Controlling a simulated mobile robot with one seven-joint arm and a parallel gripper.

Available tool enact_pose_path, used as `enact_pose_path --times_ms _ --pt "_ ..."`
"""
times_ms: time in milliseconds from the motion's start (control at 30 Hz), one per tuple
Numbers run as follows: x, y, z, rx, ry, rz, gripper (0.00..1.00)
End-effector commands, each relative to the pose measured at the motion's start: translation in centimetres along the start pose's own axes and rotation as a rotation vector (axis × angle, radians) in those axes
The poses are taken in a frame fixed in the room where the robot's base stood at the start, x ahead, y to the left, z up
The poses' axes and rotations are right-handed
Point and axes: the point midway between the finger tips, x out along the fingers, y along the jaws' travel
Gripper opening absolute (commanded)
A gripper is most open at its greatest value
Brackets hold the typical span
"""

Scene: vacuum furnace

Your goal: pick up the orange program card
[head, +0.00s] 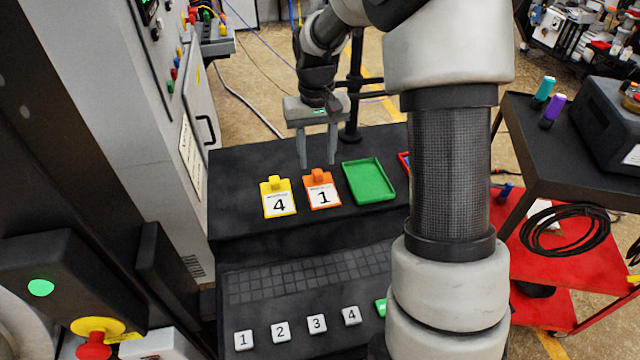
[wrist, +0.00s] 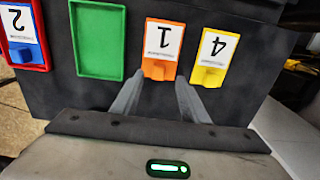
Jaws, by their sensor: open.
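The orange program card (head: 322,189), with a white label reading 1 and a raised tab at its top, lies on the dark console top (head: 240,225). My gripper (head: 318,163) is open and empty above and just behind the card's tab. In the wrist view the orange card (wrist: 162,50) appears upside down, its tab lying ahead of and between the two open fingers (wrist: 160,92). The fingers look apart from the card.
A yellow card 4 (head: 278,197) lies close beside the orange card on the left. An empty green tray (head: 368,181) is on the right. A blue card 2 (wrist: 22,35) sits in a red tray (wrist: 42,67). Numbered keys line the console front.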

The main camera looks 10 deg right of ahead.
Motion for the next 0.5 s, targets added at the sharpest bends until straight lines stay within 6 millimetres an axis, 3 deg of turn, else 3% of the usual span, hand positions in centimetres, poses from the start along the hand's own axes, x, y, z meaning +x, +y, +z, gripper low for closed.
enact_pose_path --times_ms 300,500 --pt "4.3 0.2 -0.4 0.001 -0.004 0.0 0.41" --pt "4.6 0.2 -0.4 0.001 -0.001 0.0 0.41"
